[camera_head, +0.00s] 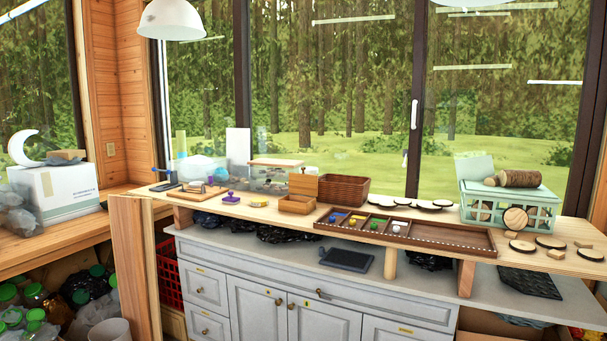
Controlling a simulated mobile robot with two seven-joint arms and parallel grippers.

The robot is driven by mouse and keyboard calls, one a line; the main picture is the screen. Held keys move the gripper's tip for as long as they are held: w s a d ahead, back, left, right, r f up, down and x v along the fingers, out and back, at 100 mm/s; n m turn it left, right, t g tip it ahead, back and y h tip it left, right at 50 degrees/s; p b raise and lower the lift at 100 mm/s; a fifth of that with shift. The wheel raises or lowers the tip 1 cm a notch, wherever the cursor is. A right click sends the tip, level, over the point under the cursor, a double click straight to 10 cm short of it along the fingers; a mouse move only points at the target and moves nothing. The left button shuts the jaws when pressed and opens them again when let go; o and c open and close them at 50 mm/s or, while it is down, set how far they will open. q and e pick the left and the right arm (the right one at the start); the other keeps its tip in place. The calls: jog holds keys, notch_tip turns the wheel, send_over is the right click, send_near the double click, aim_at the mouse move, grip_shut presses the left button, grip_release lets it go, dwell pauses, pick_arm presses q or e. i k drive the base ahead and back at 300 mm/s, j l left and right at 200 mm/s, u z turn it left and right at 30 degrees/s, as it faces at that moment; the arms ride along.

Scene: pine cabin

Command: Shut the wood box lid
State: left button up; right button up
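A small light-brown wood box (296,206) stands on the wooden bench in the middle of the view. Its lid (303,184) appears raised upright at the back of the box, so the box looks open. The inside of the box is mostly too small to make out. Neither of my grippers shows in the head view.
A dark wicker basket (343,189) stands right behind the box. A long compartment tray (405,231) lies to its right, a purple stamp (231,197) and a yellow roll to its left. A green crate (509,205) with logs stands at the right. White cabinets (320,300) stand below.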

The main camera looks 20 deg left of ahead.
aim_at(302, 184)
jog(key=i+j+u, duration=0.15)
jog(key=i+j, duration=0.25)
jog(key=j, duration=0.2)
jog(key=i+j+u, duration=0.15)
jog(key=i+j, duration=0.3)
